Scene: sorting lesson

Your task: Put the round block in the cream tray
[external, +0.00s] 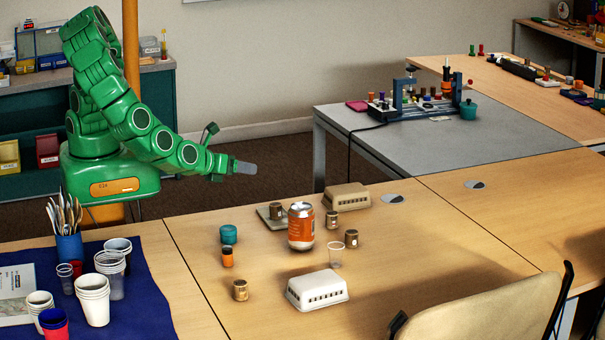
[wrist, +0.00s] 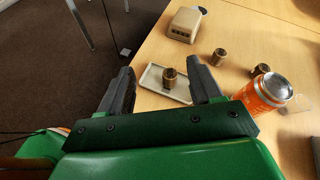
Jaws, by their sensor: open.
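The small pale cream tray (external: 273,226) lies flat near the table's far edge, left of the orange can. It also shows in the wrist view (wrist: 151,78) beyond my fingers. A brown round block (external: 276,211) stands upright in it, and it shows in the wrist view (wrist: 169,78) too. Similar brown round pieces stand on the table: one right of the can (external: 332,219), one farther right (external: 351,239) and one at the front left (external: 240,290). I cannot tell which is meant. My gripper (external: 245,167) is open and empty, raised above the table's far edge.
The orange can (external: 301,228) stands close to the tray. A clear cup (external: 336,256), a teal round piece (external: 228,234), a small orange pot (external: 227,258) and two upturned cream boxes (external: 347,197) (external: 317,290) stand around.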

